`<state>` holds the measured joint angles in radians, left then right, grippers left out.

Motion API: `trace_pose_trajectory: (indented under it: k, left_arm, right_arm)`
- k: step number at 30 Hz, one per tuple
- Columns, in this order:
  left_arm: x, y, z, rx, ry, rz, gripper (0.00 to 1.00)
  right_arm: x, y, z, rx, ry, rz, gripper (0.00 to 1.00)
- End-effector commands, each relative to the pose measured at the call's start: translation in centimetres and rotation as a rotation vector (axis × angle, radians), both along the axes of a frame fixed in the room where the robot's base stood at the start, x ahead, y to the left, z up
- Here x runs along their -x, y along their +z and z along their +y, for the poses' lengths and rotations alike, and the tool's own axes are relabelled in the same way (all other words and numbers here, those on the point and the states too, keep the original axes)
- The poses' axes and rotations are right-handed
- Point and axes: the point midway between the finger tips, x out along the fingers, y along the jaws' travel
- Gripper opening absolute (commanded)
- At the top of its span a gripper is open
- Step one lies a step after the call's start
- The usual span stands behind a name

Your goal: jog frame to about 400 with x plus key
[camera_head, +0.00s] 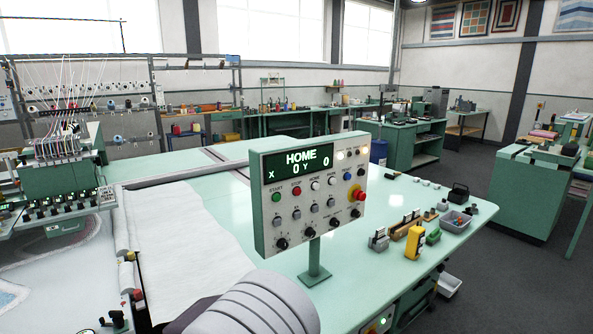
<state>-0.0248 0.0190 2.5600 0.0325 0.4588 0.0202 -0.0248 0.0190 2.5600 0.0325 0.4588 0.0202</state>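The control panel (309,192) stands upright on a post on the pale green table. A red emergency knob (359,194) sits at the panel's right. Neither gripper shows; a rounded grey-white part of my arm is at the bottom.
A green multi-needle machine head (58,178) with threads stands at the left, over pale cloth (190,240). A yellow handheld device (413,241), a grey bin (456,221) and small items lie on the table's right side. The table around the panel's post is clear.

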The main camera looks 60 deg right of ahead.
Motion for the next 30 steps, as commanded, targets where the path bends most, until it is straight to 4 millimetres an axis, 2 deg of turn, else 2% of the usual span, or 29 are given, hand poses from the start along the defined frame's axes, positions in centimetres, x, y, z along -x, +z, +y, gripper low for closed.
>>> trace_pose_trajectory:
  k: [2,7,8,30]
  left_arm:
    - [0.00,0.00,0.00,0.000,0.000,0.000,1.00]
    - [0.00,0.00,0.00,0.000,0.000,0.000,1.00]
    - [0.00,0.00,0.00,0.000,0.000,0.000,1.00]
    - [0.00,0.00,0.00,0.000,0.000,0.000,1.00]
  right_arm:
    - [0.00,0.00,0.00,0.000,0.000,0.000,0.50]
    - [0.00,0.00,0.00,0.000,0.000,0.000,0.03]
    - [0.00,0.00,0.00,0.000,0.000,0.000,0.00]
    - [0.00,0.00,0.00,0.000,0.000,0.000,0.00]
